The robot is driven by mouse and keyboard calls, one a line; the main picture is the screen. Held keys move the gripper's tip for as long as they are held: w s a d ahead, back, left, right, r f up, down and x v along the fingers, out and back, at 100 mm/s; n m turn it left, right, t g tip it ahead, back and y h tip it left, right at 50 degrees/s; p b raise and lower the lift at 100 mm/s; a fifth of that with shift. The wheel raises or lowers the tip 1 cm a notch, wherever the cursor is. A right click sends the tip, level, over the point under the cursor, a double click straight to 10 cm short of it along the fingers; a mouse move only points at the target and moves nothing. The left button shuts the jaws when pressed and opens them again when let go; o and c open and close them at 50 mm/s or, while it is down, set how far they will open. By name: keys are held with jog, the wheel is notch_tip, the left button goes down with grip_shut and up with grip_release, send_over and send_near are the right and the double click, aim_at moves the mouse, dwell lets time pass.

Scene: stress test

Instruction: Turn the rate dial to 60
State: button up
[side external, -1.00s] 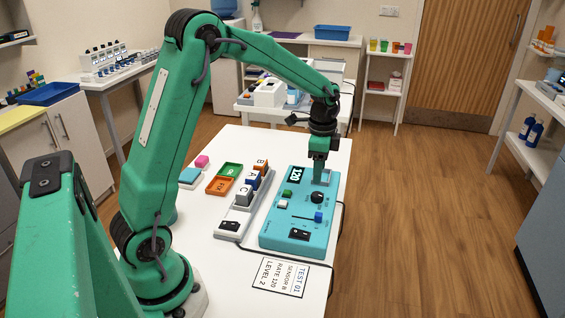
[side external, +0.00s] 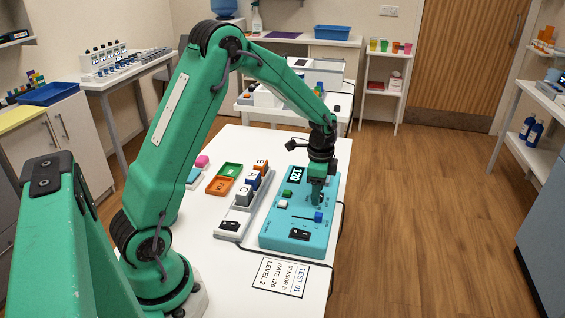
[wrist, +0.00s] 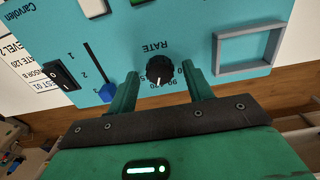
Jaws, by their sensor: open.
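The teal device (side external: 283,236) lies on the white table, and its display (side external: 298,174) reads 120. The black rate dial (wrist: 159,70) shows in the wrist view under the word RATE. Its white pointer mark points down in that picture, near the printed numbers. My gripper (wrist: 163,76) is open, with one finger on each side of the dial. A gap shows beside the dial, and I cannot tell whether either finger touches it. In the side view my gripper (side external: 318,203) is over the device's right part and hides the dial.
Beside the dial are a blue slider (wrist: 107,92), a black rocker switch (wrist: 62,75) and a raised grey frame (wrist: 248,47). A sensor rack (side external: 243,205) stands left of the device. A printed card (side external: 280,278) lies in front. A cable runs along the table.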

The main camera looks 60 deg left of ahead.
jog(key=shift+f, duration=0.3)
jog(key=c, duration=1)
